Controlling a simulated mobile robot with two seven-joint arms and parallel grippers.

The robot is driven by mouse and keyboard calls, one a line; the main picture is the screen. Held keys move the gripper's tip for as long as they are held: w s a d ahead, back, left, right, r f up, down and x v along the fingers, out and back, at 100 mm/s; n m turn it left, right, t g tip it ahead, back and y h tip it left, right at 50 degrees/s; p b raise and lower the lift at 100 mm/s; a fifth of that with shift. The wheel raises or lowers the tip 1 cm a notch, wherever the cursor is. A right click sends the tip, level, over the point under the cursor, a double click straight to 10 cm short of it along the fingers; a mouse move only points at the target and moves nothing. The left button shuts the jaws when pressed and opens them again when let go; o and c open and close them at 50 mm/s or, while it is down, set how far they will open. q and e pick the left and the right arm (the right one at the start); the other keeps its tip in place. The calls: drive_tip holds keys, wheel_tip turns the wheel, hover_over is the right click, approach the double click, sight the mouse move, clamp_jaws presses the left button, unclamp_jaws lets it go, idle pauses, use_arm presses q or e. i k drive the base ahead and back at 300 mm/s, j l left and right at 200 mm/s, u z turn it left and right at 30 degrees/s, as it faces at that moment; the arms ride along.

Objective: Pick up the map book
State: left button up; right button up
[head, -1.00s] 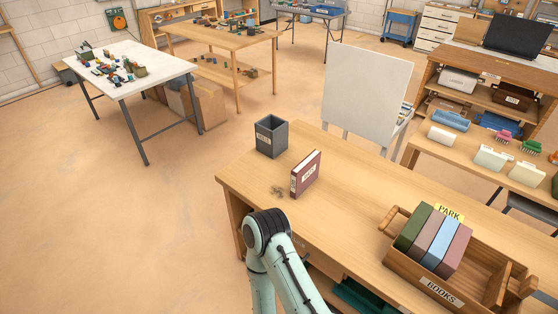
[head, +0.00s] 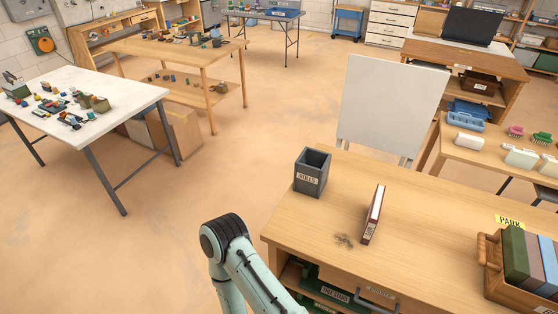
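A dark red book (head: 373,215) stands upright on the wooden desk (head: 320,226), right of a grey bin. It is probably the map book. I see it nearly edge-on, and its lettering is too small to read here. A pale green arm of mine with a dark joint rises at the bottom, left of the desk and apart from the book. Neither of my grippers shows in the head view, so I cannot see whether they are open or shut.
The grey bin (head: 312,172) stands at the desk's back left corner. A wooden crate (head: 493,270) with several books sits at the desk's right. A white board (head: 390,107) stands behind the desk. A white table (head: 62,110) is at left, with open floor (head: 165,235) between.

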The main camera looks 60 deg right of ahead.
sight(373, 215)
drive_tip(key=i+z, duration=0.1)
drive_tip(key=z, duration=0.4)
drive_tip(key=i+z, duration=0.1)
drive_tip(key=z, duration=0.4)
drive_tip(key=i+j+z, duration=0.1)
drive_tip(key=z, duration=0.4)
